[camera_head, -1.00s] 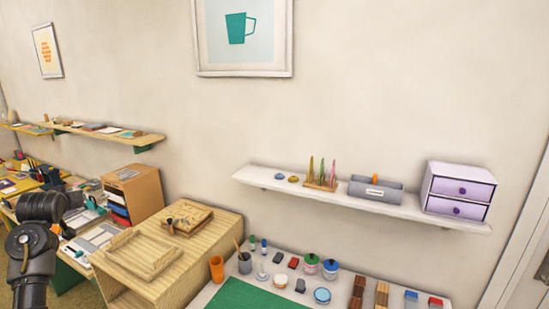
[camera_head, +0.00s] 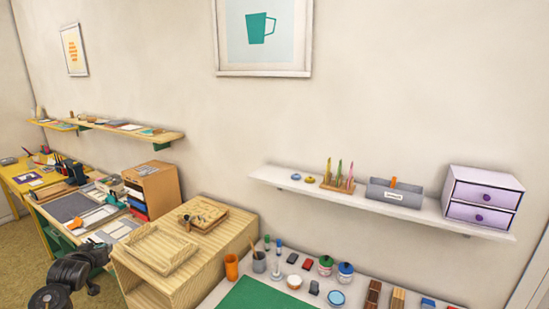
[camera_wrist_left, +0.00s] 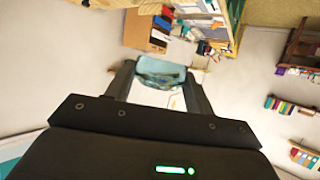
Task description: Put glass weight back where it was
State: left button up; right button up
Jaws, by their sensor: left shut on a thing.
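My left gripper (camera_wrist_left: 160,85) is shut on the glass weight (camera_wrist_left: 160,69), a clear, pale blue block held between the two fingertips in the left wrist view. The weight is up in the air, with the room blurred behind it. In the head view my left arm shows at the lower left, in front of the wooden cabinet; its gripper and the weight cannot be made out there. My right gripper is in neither view.
A wooden cabinet (camera_head: 225,247) with trays on top stands at centre left. Right of it is a table with a green mat (camera_head: 262,293), inkpads and stamps. A white wall shelf (camera_head: 360,200) hangs above. Desks with papers and a brown drawer unit (camera_head: 153,187) are at left.

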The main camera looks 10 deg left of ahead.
pick_arm(q)
jog(key=s+f+n+y, duration=0.2)
jog(key=s+f, duration=0.1)
jog(key=s, duration=0.4)
jog(key=w+d+r+m+t+h, duration=0.1)
jog(key=w+d+r+m+h, duration=0.15)
jog(key=d, duration=1.05)
jog(key=w+d+r+m+h, duration=0.2)
jog(key=w+d+r+h, duration=0.15)
jog(key=d, duration=0.85)
jog(key=s+d+r+m+h, duration=0.1)
jog(key=s+d+r, duration=0.3)
jog(key=d+r, duration=0.45)
jog(key=s+d+r+m+h, duration=0.1)
jog(key=s+d+r+m, duration=0.15)
jog(key=d+r, duration=0.6)
notch_tip(320, 180, down, 16)
jog(key=d+b, duration=0.1)
jog(key=b, duration=1.3)
jog(key=shift+s+f+n+t, duration=0.15)
jog(key=shift+s+n+t, duration=0.15)
